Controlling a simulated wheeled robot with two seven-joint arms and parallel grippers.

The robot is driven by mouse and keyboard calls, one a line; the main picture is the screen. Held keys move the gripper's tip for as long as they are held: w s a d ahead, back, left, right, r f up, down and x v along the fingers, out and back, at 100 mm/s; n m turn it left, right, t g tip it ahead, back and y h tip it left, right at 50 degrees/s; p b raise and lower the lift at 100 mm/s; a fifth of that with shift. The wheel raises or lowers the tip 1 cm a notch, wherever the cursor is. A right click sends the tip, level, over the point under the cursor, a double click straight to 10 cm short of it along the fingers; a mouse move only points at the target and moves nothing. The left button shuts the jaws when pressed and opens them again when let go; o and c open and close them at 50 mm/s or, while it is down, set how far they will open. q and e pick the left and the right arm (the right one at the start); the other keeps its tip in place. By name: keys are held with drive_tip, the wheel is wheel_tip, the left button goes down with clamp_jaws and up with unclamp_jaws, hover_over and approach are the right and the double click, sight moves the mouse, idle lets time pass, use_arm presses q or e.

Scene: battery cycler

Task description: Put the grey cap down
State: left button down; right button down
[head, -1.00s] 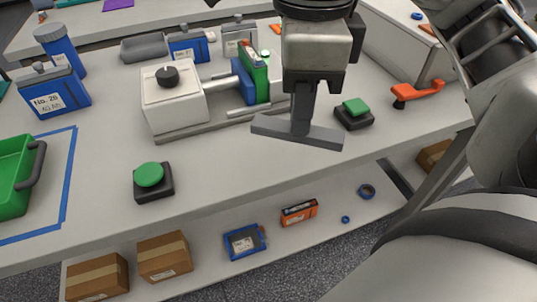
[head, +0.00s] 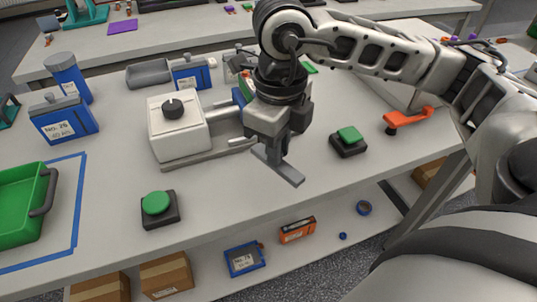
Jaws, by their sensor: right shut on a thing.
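My right gripper (head: 271,147) comes down from the right arm over the bench and is shut on the grey cap. The grey cap (head: 288,174) is a flat grey bar with a short upright stem between the fingers. It shows over the bench top (head: 225,190), near the front edge, between the two green buttons. I cannot tell whether it touches the surface. The fingers hide part of the stem. My left gripper is not in view.
A white cycler press (head: 178,125) with a black knob stands left of the gripper. Green buttons on black bases stand at left (head: 157,205) and right (head: 348,138). An orange lever (head: 408,119) lies further right. A green crate (head: 20,205) stands at far left.

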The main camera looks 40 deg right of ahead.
drive_tip(key=w+f, duration=0.2)
drive_tip(key=f, duration=0.1)
drive_tip(key=shift+w+d+f, duration=0.2)
drive_tip(key=shift+w+f, duration=0.05)
drive_tip(key=shift+w, duration=0.15)
drive_tip(key=f, duration=0.2)
drive_tip(key=f+p, duration=0.1)
drive_tip(key=shift+w, duration=0.25)
drive_tip(key=shift+f, duration=0.55)
drive_tip(key=c, duration=1.4)
unclamp_jaws()
drive_tip(key=shift+r, duration=0.3)
wheel_tip(320, 180, up, 11)
drive_tip(key=shift+r+b, duration=0.1)
drive_tip(key=shift+b, duration=0.3)
drive_tip(key=shift+r, duration=0.45)
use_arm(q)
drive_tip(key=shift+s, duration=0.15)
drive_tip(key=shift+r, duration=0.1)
use_arm(e)
drive_tip(key=shift+s+f, duration=0.1)
